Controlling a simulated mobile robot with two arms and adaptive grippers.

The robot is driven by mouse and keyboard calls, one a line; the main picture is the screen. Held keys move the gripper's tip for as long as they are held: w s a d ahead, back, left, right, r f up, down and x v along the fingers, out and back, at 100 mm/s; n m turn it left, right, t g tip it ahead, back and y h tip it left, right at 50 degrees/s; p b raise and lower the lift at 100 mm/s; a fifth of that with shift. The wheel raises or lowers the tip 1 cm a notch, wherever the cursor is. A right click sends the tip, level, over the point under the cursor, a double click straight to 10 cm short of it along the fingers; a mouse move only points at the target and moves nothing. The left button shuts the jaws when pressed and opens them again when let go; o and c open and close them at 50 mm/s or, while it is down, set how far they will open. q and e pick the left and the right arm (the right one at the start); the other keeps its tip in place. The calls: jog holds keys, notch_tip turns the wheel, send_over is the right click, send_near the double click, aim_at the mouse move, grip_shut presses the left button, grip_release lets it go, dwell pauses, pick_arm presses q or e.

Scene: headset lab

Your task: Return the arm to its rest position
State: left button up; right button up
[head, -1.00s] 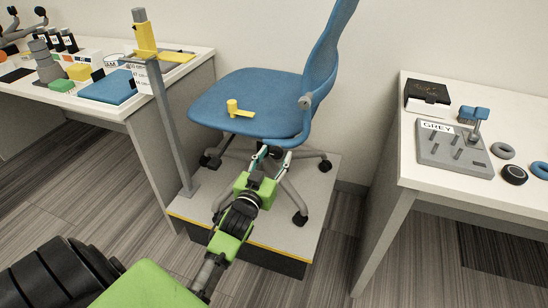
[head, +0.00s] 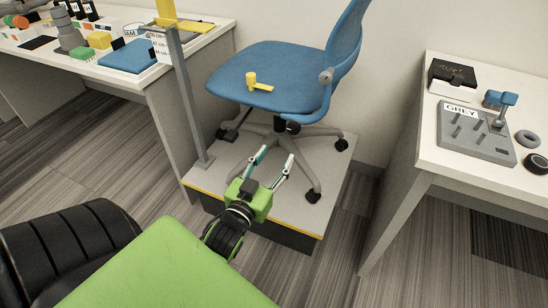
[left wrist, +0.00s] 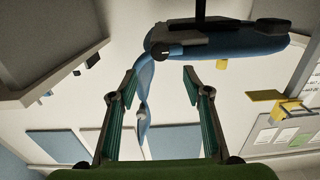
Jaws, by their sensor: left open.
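My left gripper (head: 274,160) is open and empty in the head view. It shows in front of the grey platform (head: 212,183) under the blue chair (head: 262,78), with its fingers pointing toward the chair. Its tips appear below the seat's front edge, apart from the seat. In the left wrist view the two fingers (left wrist: 160,78) stand wide apart with nothing between them close by. The chair's blue seat (left wrist: 240,42) shows beyond them, near the top. My green and black arm links fill the lower left of the head view. My right gripper is not in view.
A yellow piece (head: 257,86) lies on the seat. A grey post (head: 185,90) rises left of the chair beside the left table (head: 205,38). The right table (head: 432,140) carries a grey peg board (head: 470,142) and rings. Striped floor is open at lower right.

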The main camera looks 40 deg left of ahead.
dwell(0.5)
